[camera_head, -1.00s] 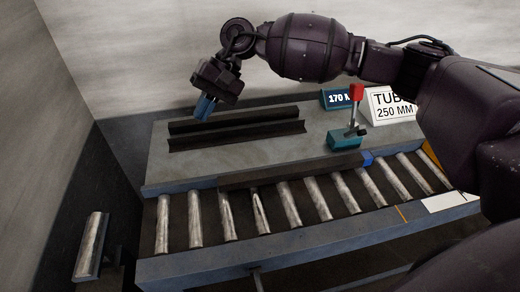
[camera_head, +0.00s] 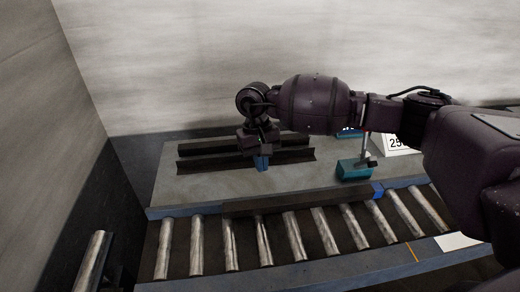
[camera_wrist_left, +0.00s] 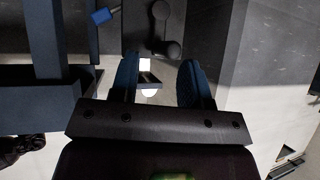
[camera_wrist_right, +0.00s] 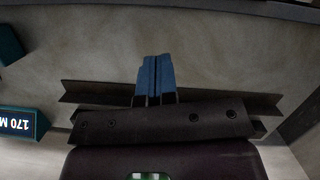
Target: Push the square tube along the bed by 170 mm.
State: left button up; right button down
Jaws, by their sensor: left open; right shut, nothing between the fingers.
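The square tube (camera_head: 290,203) is a dark bar lying lengthwise along the far side of the roller bed (camera_head: 300,273). A small blue piece (camera_head: 377,190) is at its right end. My right gripper (camera_head: 262,163) points down behind the tube, over the grey table top, by a dark angle bar. It is shut and empty, with blue fingertips together in the right wrist view (camera_wrist_right: 155,80). My left gripper (camera_wrist_left: 160,82) is open and empty in the left wrist view. It is outside the head view, and the tube cannot be made out between its fingers.
Two dark bars, the front one (camera_head: 200,163), lie on the grey table top (camera_head: 190,188). A teal-based stand (camera_head: 353,169) is to their right. A sign reading 170 (camera_wrist_right: 18,123) shows in the right wrist view. A wall closes the left side.

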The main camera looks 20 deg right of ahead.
aim_at(271, 197)
jog(key=x, duration=0.3)
jog(key=shift+f, duration=0.15)
jog(key=s+p, duration=0.1)
jog(key=s, duration=0.2)
jog(key=shift+s, duration=0.4)
jog(key=shift+s+f, duration=0.15)
jog(key=shift+s, duration=0.05)
jog(key=shift+s, duration=0.2)
jog(key=shift+s+a, duration=0.1)
jog(key=shift+s, duration=0.5)
